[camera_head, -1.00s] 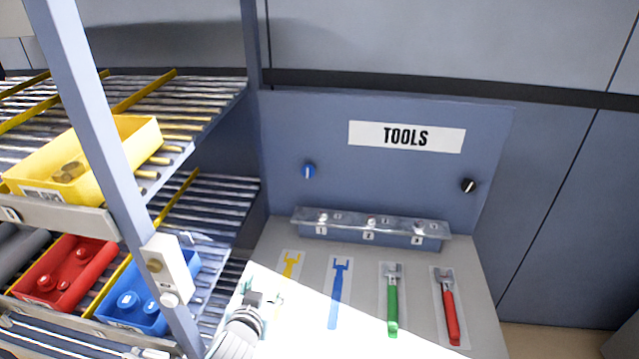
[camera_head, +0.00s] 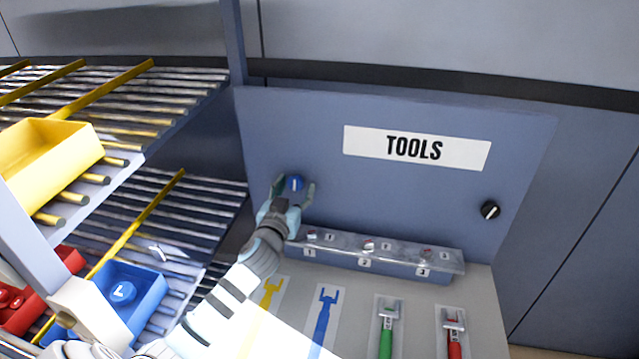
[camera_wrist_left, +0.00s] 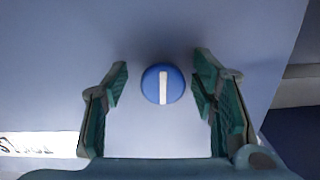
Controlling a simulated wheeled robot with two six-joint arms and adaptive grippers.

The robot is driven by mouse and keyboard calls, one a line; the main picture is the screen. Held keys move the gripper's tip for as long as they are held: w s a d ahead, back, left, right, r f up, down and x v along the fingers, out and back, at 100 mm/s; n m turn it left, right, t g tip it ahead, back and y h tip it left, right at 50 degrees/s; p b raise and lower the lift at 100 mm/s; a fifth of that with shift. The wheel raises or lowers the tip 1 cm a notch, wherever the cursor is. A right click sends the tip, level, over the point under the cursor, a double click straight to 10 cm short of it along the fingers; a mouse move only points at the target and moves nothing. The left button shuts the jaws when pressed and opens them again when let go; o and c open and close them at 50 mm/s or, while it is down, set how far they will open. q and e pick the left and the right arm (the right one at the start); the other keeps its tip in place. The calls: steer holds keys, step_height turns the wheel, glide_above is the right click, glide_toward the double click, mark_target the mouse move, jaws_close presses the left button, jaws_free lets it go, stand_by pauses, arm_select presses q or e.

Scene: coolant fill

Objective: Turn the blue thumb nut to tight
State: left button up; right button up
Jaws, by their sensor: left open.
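The blue thumb nut (camera_head: 296,184) is a small round knob with a white bar, on the blue-grey tools panel at the left of the TOOLS label. My left gripper (camera_head: 293,190) is open in front of it, with one finger on each side. In the left wrist view the nut (camera_wrist_left: 163,84) lies between the fingertips of my left gripper (camera_wrist_left: 160,82), nearer the right finger, with its white bar upright in that picture. A gap shows between the nut and the left finger; whether the right finger touches it I cannot tell. My right gripper is not in view.
A black knob (camera_head: 490,210) is on the panel's right. Below runs a clear-covered strip (camera_head: 372,257) numbered 1 to 3. Green (camera_head: 386,340) and red (camera_head: 454,345) tools lie on the bench. Roller shelves with a yellow bin (camera_head: 50,160) and a blue bin (camera_head: 140,297) stand at left.

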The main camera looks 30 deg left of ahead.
arm_select(q)
steer(key=shift+w+a+f, duration=0.1)
steer(key=shift+w+a, duration=0.2)
steer(key=shift+w, duration=0.15)
steer(key=shift+s+r, duration=0.15)
steer(key=shift+r, duration=0.05)
steer(key=shift+s+r, duration=0.2)
steer(key=shift+s, duration=0.1)
steer(key=shift+s+d+r, duration=0.1)
steer(key=shift+s+r, duration=0.1)
steer(key=shift+s, duration=0.05)
steer(key=shift+d, duration=0.1)
steer(key=c, duration=0.3)
steer(key=shift+w, duration=0.1)
steer(key=c, duration=0.3)
steer(key=shift+w+f, duration=0.1)
steer(key=c, duration=0.5)
steer(key=shift+f+m, duration=0.1)
steer(key=shift+m, duration=0.9)
steer(key=shift+c, duration=0.2)
steer(key=o, duration=1.1)
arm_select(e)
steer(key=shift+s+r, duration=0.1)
